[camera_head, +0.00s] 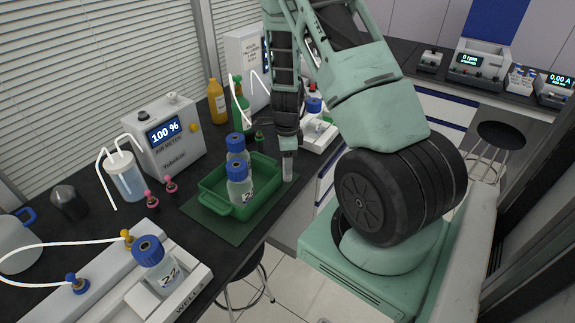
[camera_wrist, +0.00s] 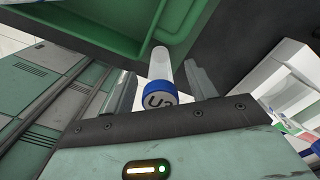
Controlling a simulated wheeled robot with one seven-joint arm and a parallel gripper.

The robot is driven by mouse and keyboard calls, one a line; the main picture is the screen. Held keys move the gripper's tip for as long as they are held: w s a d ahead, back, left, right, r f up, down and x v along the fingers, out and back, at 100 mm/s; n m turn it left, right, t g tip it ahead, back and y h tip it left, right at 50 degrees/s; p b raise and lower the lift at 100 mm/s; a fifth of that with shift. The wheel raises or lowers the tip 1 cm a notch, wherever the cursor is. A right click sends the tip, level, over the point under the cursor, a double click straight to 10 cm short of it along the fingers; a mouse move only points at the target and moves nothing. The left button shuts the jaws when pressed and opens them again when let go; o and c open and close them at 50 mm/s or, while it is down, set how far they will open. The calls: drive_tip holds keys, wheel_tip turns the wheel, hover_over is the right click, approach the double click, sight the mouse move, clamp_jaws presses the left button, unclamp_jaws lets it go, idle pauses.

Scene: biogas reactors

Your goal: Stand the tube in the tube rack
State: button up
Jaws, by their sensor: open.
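The tube is a pale, clear tube (camera_wrist: 161,65) with a marked blue cap (camera_wrist: 161,96) in the wrist view. It lies between the two fingers of my gripper (camera_wrist: 160,90), cap toward the palm, with gaps seen on both sides. My gripper (camera_head: 288,150) points down at the bench's front edge in the head view, just right of the green tray. A pale upright shape, likely the tube (camera_head: 288,168), shows below it. I cannot tell whether its lower end touches anything. I cannot pick out the tube rack for sure; a small holder of bottles (camera_head: 520,80) stands on the far bench.
The green tray (camera_head: 217,203) holds blue-capped bottles (camera_head: 239,182). A white device (camera_head: 318,132) is behind my gripper. Stools (camera_head: 500,135) stand on the floor.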

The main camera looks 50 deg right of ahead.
drive_tip(key=c, duration=1.2)
drive_tip(key=shift+o, duration=0.2)
drive_tip(key=shift+r, duration=0.1)
